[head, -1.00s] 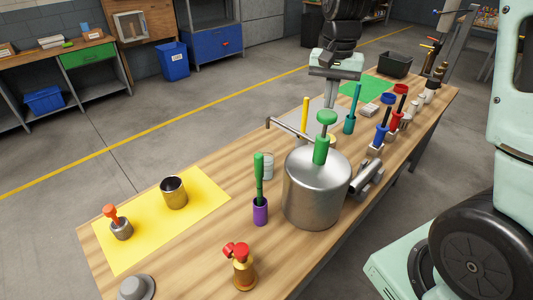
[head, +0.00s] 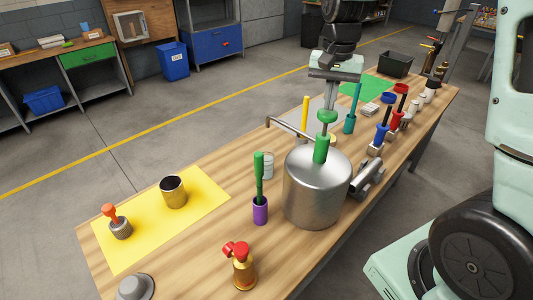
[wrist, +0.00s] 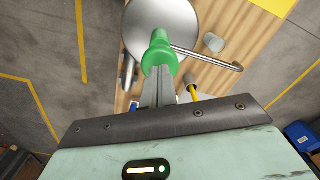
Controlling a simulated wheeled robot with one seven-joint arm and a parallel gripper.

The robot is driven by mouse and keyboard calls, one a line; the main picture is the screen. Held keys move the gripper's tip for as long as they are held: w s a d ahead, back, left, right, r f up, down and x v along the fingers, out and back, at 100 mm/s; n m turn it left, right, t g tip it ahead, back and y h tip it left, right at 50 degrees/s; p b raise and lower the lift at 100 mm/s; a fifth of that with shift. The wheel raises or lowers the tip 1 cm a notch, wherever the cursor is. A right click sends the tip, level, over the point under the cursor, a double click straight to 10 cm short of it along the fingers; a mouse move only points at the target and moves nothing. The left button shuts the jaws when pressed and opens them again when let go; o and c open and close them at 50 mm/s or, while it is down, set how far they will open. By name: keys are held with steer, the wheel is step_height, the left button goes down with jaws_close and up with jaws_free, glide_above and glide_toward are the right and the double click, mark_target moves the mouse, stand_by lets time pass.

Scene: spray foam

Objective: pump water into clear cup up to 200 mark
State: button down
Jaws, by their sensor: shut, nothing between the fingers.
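The steel pump pot (head: 312,195) stands on the bench with a green pump knob (head: 327,116) above its green collar (head: 321,148). Its thin spout (head: 285,128) reaches out to the left. The clear cup (head: 267,168) stands beside the pot, partly behind a green-handled tool; it also shows near the spout in the wrist view (wrist: 214,42). Its marks and any water cannot be made out. My gripper (head: 327,107) is shut and empty, pointing down with its fingertips at the top of the green knob, which also shows in the wrist view (wrist: 160,56). Contact is hard to tell.
The green-handled tool stands in a purple holder (head: 260,211) in front of the cup. A yellow mat (head: 140,222) with a metal cup (head: 173,191) lies at left. A brass red-topped bottle (head: 242,268) stands in front. Several tools line the bench's right side.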

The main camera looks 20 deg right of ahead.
steer(key=shift+f+b, duration=0.75)
steer(key=shift+f, duration=0.5)
step_height(320, 180, up, 9)
steer(key=p, duration=0.8)
steer(key=shift+r, duration=0.15)
stand_by(0.6)
steer(key=shift+f+m+b, duration=1.9)
steer(key=shift+f+m, duration=1)
steer(key=shift+m, duration=0.1)
steer(key=shift+f, duration=0.35)
